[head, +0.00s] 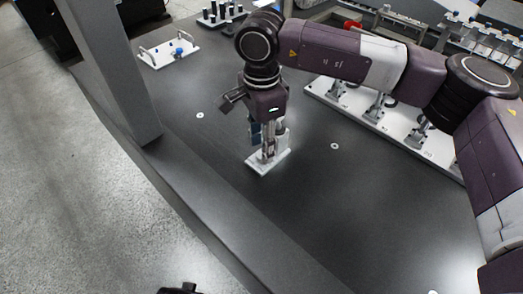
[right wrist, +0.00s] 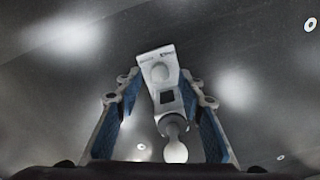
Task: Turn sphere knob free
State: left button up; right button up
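A small white fixture stands on the dark table, its base plate (head: 258,167) below my right gripper (head: 268,140) in the head view. In the right wrist view the fixture (right wrist: 163,72) has a round boss, a dark square and a pale sphere knob (right wrist: 175,150) on a short neck. My right gripper (right wrist: 160,110) points down with its blue-padded fingers apart on either side of the fixture. Gaps show between the pads and the knob. The knob is hidden in the head view. A dark shape at the bottom edge of the head view may be my left gripper (head: 180,289); its fingers cannot be made out.
A long white rail (head: 345,108) with several clamps stands right of my gripper, under my right arm. A white tray with handles and a blue knob (head: 179,51) lies at the back left. A grey gantry post (head: 110,70) rises at the left. The table (head: 370,220) in front is clear.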

jog(key=shift+f, duration=1.1)
pick_arm(q)
jog(key=shift+w+r, duration=0.1)
jog(key=shift+r, duration=0.05)
pick_arm(e)
jog(key=shift+c, duration=0.2)
grip_shut()
